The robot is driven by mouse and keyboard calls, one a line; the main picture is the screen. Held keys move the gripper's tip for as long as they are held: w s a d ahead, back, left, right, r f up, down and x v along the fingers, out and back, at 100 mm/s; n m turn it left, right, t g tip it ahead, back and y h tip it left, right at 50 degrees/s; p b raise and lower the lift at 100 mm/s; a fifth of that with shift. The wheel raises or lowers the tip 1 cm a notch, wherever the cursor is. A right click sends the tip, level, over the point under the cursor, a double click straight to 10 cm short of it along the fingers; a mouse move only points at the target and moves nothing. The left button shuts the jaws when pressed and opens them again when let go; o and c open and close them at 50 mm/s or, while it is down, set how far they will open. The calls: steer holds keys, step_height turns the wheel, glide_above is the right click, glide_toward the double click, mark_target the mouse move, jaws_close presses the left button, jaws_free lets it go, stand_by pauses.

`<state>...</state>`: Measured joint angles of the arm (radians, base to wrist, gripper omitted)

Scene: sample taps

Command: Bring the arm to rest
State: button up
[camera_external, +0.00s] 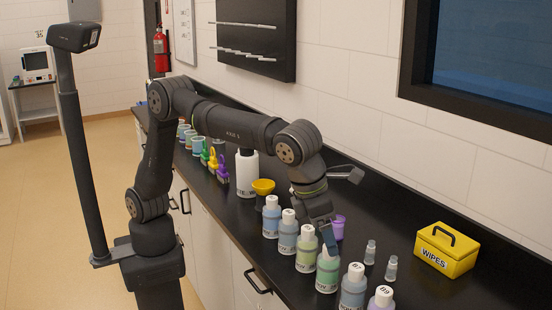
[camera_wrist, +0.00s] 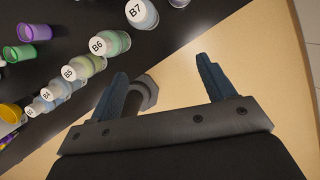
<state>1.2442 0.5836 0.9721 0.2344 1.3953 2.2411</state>
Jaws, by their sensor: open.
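My gripper (camera_external: 329,240) hangs from the bent arm above the row of bottles in the external view. One blue finger shows there, in front of or over a green bottle (camera_external: 327,274); I cannot tell if it touches. In the wrist view my gripper (camera_wrist: 163,80) has its two blue fingers wide apart, with nothing held between them. Behind them are the beige floor and a dark grey round part.
Several capped bottles line the front of the black counter (camera_external: 440,290). A purple cup (camera_external: 338,228), two small clear vials (camera_external: 370,252) and a yellow wipes box (camera_external: 446,250) stand behind.

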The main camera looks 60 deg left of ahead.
steer(key=w+a+n+y, duration=0.2)
steer(key=w+a+n, duration=0.5)
steer(key=w+a, duration=2)
steer(key=shift+w+n, duration=0.4)
steer(key=shift+w, duration=0.65)
steer(key=shift+f, duration=0.1)
steer(key=c, duration=0.7)
steer(key=n+g+h, duration=0.7)
steer(key=n+h, duration=0.4)
steer(key=h, duration=0.3)
glide_toward(372, 242)
steer(key=x, duration=1)
steer(key=shift+f, duration=0.2)
